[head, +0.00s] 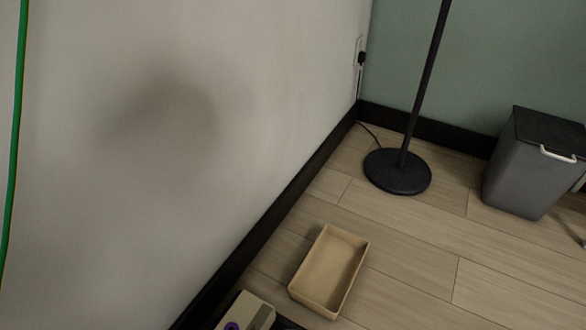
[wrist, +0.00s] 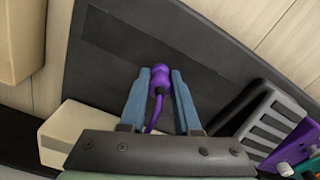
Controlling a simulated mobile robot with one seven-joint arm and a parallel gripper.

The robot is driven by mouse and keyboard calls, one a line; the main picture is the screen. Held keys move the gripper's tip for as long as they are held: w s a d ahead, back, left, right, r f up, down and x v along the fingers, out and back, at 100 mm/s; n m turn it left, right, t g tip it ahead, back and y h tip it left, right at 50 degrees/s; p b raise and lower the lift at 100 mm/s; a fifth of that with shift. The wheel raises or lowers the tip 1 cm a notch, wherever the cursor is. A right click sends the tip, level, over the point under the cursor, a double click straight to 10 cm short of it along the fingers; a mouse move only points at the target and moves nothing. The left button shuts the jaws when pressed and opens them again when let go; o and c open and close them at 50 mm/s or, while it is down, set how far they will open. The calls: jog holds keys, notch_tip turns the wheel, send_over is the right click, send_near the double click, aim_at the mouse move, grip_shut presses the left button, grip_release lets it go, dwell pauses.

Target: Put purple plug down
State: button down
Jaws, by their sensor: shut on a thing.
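The purple plug (wrist: 159,77) shows in the wrist view between the two blue fingers of my gripper (wrist: 160,71). My gripper is shut on it. Its purple cord (wrist: 155,115) runs down from the plug between the fingers. The plug is over a dark grey flat surface (wrist: 215,45); I cannot tell whether it touches that surface. My gripper does not show in the head view. A beige box (head: 246,312) with a purple round part (head: 232,326) is cut off at the bottom of the head view.
An empty tan tray (head: 329,268) lies on the wood floor near the wall. A black lamp stand (head: 397,172) and grey bin (head: 525,170) stand farther back. A green cord (head: 17,130) hangs at left. A slotted grey thing (wrist: 265,115) is right of my gripper.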

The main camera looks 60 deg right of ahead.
jog(key=shift+f, duration=0.1)
jog(key=shift+f+b, duration=0.35)
jog(key=shift+f, duration=0.15)
jog(key=c, duration=0.6)
grip_release()
jog(key=shift+r, duration=0.15)
notch_tip(320, 180, up, 13)
jog(key=p, duration=1)
